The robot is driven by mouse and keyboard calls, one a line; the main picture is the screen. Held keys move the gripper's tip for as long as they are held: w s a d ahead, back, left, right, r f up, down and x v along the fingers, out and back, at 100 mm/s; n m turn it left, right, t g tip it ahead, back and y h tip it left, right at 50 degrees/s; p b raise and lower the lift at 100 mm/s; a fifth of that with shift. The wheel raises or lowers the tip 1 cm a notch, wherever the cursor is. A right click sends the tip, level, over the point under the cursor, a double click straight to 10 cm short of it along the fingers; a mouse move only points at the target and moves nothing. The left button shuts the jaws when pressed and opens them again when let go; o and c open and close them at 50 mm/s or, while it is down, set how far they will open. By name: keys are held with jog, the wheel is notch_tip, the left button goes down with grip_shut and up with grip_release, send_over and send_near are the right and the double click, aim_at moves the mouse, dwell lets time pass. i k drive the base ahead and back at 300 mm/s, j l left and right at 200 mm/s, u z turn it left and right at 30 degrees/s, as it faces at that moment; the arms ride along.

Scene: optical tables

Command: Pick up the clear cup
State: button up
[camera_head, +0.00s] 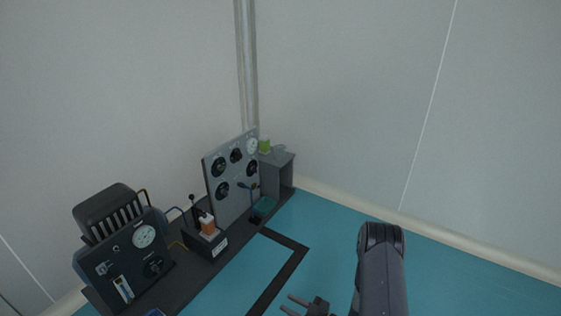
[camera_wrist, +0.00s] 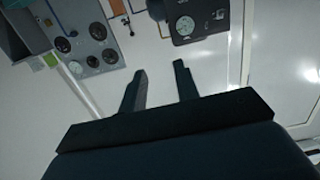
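A small clear, faint cup-like shape (camera_head: 279,151) stands on top of the grey box-shaped stand (camera_head: 284,175) in the far corner, beside a small green object (camera_head: 264,145). In the wrist view the green object (camera_wrist: 50,60) shows near the left edge; I cannot make out the cup clearly there. My gripper (camera_head: 288,302) is at the bottom of the head view, well in front of the stand and far from the cup. Its two fingers (camera_wrist: 160,68) are apart with nothing between them.
A grey gauge panel (camera_head: 232,178) stands just left of the stand. A dark gauge unit (camera_head: 125,260) and a small box with an orange-and-white item (camera_head: 207,225) sit along the left. Walls close off the corner behind. The blue floor (camera_head: 440,275) at right is clear.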

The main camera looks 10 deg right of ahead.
aim_at(280, 152)
jog(key=i+l, duration=0.15)
jog(key=i, duration=0.55)
jog(key=i+l, duration=0.2)
jog(key=i, duration=0.55)
jog(key=i+l, duration=0.15)
jog(key=i, duration=0.55)
jog(key=i+l, duration=0.2)
jog(key=i, duration=0.55)
